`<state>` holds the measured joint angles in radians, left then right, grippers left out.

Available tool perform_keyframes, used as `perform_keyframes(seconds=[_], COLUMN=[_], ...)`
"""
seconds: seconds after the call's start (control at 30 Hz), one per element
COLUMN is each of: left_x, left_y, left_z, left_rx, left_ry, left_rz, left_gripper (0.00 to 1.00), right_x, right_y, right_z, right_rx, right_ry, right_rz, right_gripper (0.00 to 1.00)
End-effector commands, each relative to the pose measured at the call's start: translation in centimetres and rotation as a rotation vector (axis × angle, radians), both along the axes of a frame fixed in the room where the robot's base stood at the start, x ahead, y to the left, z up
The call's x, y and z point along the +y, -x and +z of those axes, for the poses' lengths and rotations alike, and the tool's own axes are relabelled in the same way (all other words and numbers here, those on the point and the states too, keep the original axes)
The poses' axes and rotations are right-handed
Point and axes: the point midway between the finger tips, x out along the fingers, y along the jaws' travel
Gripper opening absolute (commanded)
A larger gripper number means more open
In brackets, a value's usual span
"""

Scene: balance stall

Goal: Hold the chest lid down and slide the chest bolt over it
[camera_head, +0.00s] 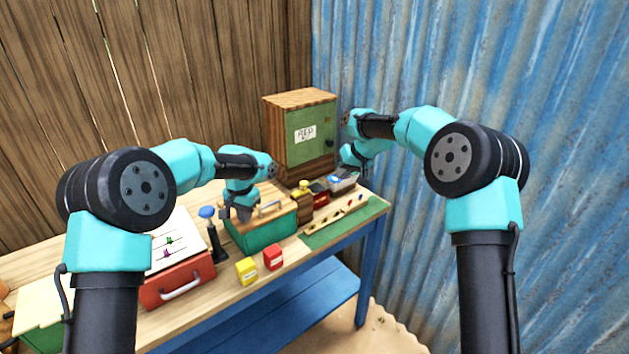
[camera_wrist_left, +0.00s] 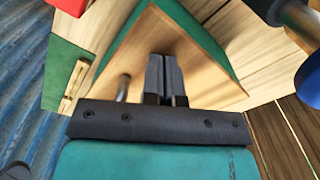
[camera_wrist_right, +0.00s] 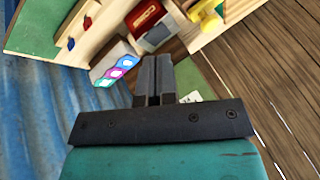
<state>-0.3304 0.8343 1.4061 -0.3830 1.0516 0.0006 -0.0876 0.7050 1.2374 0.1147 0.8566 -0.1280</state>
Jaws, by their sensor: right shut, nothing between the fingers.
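The green chest (camera_head: 262,237) stands on the table in the head view, its light wooden lid (camera_head: 258,207) lying shut on top. It also shows in the left wrist view (camera_wrist_left: 205,28), with the wooden lid (camera_wrist_left: 195,62) below my fingers. My left gripper (camera_head: 243,214) is shut and empty, its tips at the lid; touching or just above, I cannot tell. A grey metal rod, seemingly the chest bolt (camera_wrist_left: 123,88), shows beside the left fingers. My right gripper (camera_wrist_right: 154,65) is shut and empty, over the table's far right part near a small grey box with coloured pictures (camera_wrist_right: 116,64).
A green-fronted cabinet (camera_head: 308,130) stands behind the chest. A blue-topped post (camera_head: 209,225) and a red case (camera_head: 178,283) are left of it. Yellow (camera_head: 246,270) and red (camera_head: 273,257) blocks sit in front. A wooden strip (camera_head: 335,215) lies on the green mat at right.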

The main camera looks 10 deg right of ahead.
Motion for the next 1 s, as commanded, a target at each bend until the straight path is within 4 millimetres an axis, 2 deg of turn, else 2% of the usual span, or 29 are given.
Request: perform_keyframes(seconds=[0.03,0.1,0.2,0.3,0.67,0.83,1.0], left_x=[0.0,0.0,0.0,0.0,0.0,0.0,0.0], left_y=[0.0,0.0,0.0,0.0,0.0,0.0,0.0], left_z=[-0.1,-0.1,-0.1,-0.1,-0.1,-0.1,-0.1], left_rx=[0.001,0.001,0.001,0.001,0.001,0.001,0.001], left_ry=[-0.001,-0.001,-0.001,-0.001,-0.001,-0.001,-0.001], left_rz=[0.0,0.0,0.0,0.0,0.0,0.0,0.0], left_gripper=[0.0,0.0,0.0,0.0,0.0,0.0,0.0], right_x=[0.0,0.0,0.0,0.0,0.1,0.8,2.0], right_y=[-0.3,-0.5,-0.6,-0.6,-0.7,-1.2,-2.1], right_z=[1.6,3.1,4.2,4.4,4.1,2.8,0.7], right_rx=[-0.013,-0.021,-0.026,-0.027,-0.026,-0.025,-0.024], right_ry=[-0.004,-0.006,-0.008,-0.009,-0.009,-0.009,-0.009], right_rz=[0.007,0.015,0.023,0.024,0.023,0.024,0.025], right_gripper=[0.0,0.0,0.0,0.0,0.0,0.0,0.0])
